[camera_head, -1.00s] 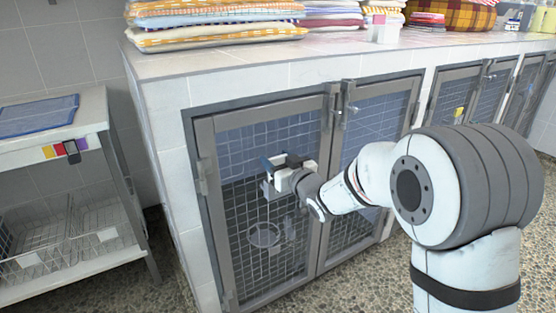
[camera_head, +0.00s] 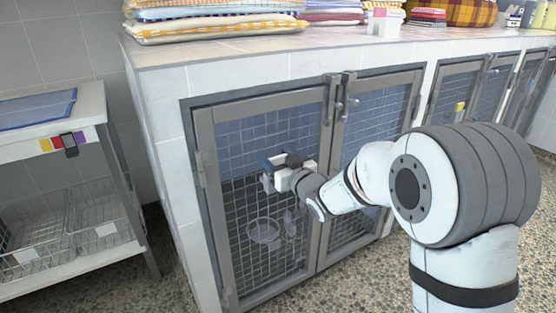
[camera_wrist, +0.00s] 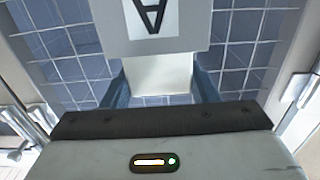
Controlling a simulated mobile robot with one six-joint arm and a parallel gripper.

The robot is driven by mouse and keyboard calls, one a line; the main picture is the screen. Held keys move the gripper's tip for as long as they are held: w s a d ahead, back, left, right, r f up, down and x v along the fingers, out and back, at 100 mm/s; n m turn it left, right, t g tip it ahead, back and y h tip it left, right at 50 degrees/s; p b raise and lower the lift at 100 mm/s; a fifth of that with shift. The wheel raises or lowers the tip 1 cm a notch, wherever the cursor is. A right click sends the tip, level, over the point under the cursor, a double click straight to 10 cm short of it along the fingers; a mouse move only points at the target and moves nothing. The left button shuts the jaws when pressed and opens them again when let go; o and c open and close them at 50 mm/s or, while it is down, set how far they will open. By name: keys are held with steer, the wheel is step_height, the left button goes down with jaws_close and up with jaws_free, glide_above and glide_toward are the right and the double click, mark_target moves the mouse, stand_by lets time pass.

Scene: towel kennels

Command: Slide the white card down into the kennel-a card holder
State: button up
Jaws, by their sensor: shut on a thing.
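My gripper (camera_wrist: 160,92) is shut on a white card (camera_wrist: 160,78), with a blue finger at each side of it in the wrist view. The card's far edge meets or passes behind a pale plate (camera_wrist: 197,33) bearing an upside-down letter A, which looks like the kennel-a card holder. How far the card is inside it, if at all, I cannot tell. In the head view my gripper (camera_head: 279,162) is in front of the left kennel door (camera_head: 204,150). It largely hides the holder and card there.
Wire mesh and grey door frames surround my gripper. Door latches (camera_head: 340,95) stand to its upper right. Folded towels (camera_head: 215,22) lie on the tiled counter above. A shelf rack with wire baskets (camera_head: 98,222) stands at the left, with clear floor before it.

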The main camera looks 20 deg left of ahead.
steer(key=o, duration=1)
steer(key=shift+o, duration=0.2)
steer(key=shift+d, duration=0.1)
steer(key=p+v, duration=0.2)
steer(key=v, duration=0.5)
steer(key=shift+s+d, duration=0.25)
steer(key=shift+s, duration=0.05)
